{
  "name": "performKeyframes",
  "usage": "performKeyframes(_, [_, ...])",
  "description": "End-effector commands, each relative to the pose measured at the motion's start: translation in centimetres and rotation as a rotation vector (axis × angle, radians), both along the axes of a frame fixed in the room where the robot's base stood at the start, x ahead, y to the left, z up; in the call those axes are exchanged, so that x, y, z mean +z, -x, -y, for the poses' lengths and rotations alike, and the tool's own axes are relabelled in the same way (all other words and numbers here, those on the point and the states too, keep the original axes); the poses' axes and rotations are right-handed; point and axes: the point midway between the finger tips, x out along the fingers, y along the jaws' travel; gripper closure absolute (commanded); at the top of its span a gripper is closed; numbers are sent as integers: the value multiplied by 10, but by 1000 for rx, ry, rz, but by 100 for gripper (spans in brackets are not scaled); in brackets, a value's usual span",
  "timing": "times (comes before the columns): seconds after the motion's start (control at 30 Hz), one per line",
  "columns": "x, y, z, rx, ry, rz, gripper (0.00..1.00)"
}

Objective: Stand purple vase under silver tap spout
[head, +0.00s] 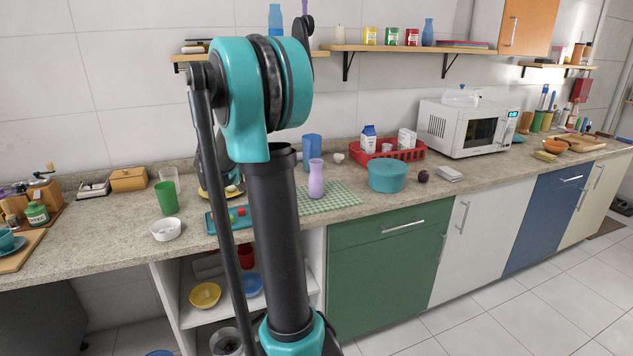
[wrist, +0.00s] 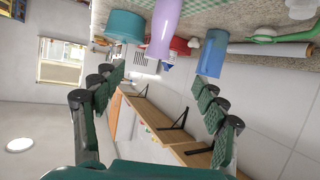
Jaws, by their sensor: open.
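The purple vase (head: 316,179) stands upright on a green checked cloth (head: 340,196) on the counter. In the wrist view, which is upside down, the vase (wrist: 163,30) hangs at the top, beyond my gripper. My gripper (wrist: 162,84) is open, with its dark green padded fingers spread wide at left and right and nothing between them. The vase lies ahead of the fingertips, apart from them. In the head view my arm hides the gripper. I see no silver tap spout in either view.
A blue cup (head: 312,147) stands behind the vase, and a teal pot (head: 388,175) is to its right. A red crate (head: 405,153) with cartons is behind the pot. A teal tray (head: 222,222) lies to the left. Wall shelves (head: 400,48) run above the counter.

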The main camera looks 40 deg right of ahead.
Motion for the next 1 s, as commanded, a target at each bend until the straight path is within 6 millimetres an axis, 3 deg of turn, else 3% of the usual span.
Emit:
performKeyframes(0.17, [2, -7, 19, -21, 24, 30, 28])
performKeyframes(0.6, [-28, -18, 97, -19, 22, 28, 28])
performKeyframes(1.0, [-38, -22, 124, -17, 21, 27, 28])
